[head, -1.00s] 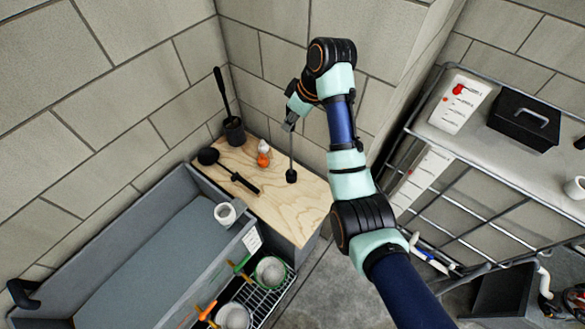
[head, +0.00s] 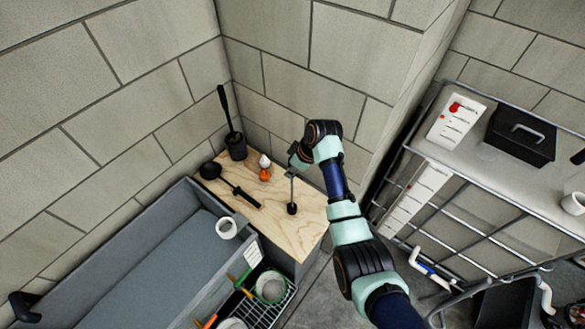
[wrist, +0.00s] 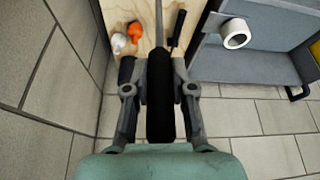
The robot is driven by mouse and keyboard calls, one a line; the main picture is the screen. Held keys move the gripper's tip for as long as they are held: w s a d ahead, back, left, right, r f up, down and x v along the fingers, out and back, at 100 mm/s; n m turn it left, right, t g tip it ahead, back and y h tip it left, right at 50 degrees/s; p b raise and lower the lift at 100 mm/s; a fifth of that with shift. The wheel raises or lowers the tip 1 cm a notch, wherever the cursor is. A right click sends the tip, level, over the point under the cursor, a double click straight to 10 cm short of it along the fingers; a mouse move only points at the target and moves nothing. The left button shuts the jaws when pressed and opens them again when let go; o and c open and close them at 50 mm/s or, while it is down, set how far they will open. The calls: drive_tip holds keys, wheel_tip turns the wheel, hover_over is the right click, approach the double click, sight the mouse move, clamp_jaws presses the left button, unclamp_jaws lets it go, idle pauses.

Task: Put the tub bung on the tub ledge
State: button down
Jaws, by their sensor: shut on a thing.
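My gripper (head: 294,170) is shut on a long thin rod with a black bulb-like end, which I take to be the tub bung (head: 291,208). In the wrist view, its black grip (wrist: 160,115) lies between the two fingers of my gripper (wrist: 160,82), with the grey shaft running on beyond them. In the head view, the rod hangs nearly upright, black end down, over the pale wooden tub ledge (head: 305,222) beside the grey tub (head: 150,262). I cannot tell whether the end touches the wood.
A white roll (head: 227,228) sits at the tub. Block walls stand close behind. The ledge's front right is clear.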

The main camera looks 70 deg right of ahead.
drive_tip(key=shift+f, duration=0.1)
drive_tip(key=c, duration=1)
unclamp_jaws()
drive_tip(key=v, duration=1.2)
drive_tip(key=shift+w+b, duration=0.1)
drive_tip(key=shift+b, duration=0.3)
